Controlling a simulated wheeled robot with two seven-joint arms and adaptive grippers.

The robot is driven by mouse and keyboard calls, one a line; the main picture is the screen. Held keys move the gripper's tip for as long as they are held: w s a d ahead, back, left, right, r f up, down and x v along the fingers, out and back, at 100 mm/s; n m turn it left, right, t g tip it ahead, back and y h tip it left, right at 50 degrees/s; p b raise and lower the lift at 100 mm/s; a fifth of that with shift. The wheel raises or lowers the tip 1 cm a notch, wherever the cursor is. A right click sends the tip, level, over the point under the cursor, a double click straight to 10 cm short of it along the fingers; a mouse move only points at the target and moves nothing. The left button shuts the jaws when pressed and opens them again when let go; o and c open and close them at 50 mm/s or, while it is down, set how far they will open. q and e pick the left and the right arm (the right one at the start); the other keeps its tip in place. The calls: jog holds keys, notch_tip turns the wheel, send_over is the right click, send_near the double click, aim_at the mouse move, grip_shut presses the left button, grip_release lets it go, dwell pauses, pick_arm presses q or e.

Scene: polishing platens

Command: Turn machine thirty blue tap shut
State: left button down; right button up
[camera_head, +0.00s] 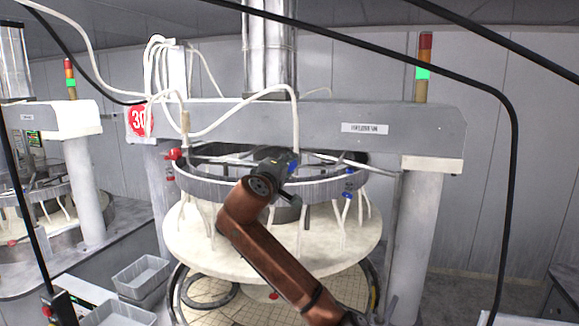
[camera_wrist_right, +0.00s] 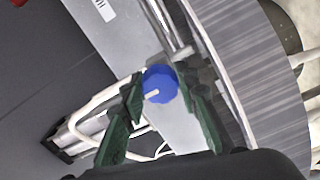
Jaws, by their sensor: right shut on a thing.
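Machine thirty carries a red sign with 30 (camera_head: 139,121) on the left end of its grey beam. The blue tap (camera_wrist_right: 160,84) shows in the right wrist view as a round blue knob with a pale mark, beside the machine's grey ring (camera_wrist_right: 245,75). My right gripper (camera_wrist_right: 161,80) is shut on the blue tap, with one dark green finger on each side. In the head view my right gripper (camera_head: 286,166) is at the ring, and its body hides most of what it holds. My left gripper is not in view.
More taps sit on the ring, a blue one (camera_head: 348,184) at the right and a red one (camera_head: 174,154) at the left. The round white table (camera_head: 340,243) lies below. Black hoses cross the view, and grey bins (camera_head: 141,275) stand at lower left.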

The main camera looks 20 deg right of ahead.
jog(key=shift+a, duration=0.1)
jog(key=o, duration=1.2)
jog(key=shift+a, duration=0.1)
jog(key=v, duration=1.2)
